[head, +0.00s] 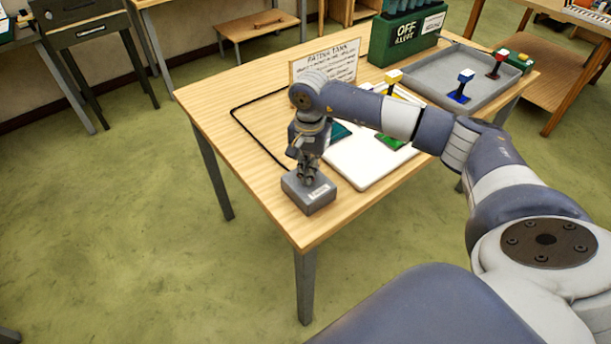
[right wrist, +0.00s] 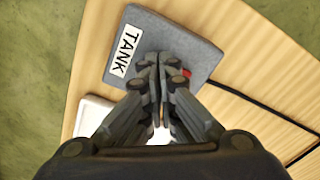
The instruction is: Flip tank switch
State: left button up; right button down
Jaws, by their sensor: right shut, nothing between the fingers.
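The tank switch is a small grey box (head: 312,195) with a white label at the near left corner of the wooden table. In the right wrist view the grey box (right wrist: 200,35) shows its label reading TANK, and a bit of red (right wrist: 187,73) shows beside the fingertips. My right gripper (head: 308,182) points down over the top of the box, shut and empty. In the right wrist view its fingertips (right wrist: 158,62) are together over the box, partly hiding the red part. I cannot tell whether they touch it. My left gripper is not in view.
A black cable (head: 247,137) runs along the table from the box. A white board (head: 352,165) with coloured pieces lies beside my right arm, before a PATINA TANK sign (head: 335,62). A grey tray (head: 432,82) and a green OFF box (head: 392,45) stand farther back.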

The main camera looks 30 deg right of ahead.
jog(key=shift+f, duration=0.25)
jog(key=shift+s, duration=0.1)
jog(key=shift+r+p, duration=0.3)
jog(key=shift+r, duration=0.6)
jog(key=shift+r+p, duration=1.2)
jog(key=shift+r, duration=1.4)
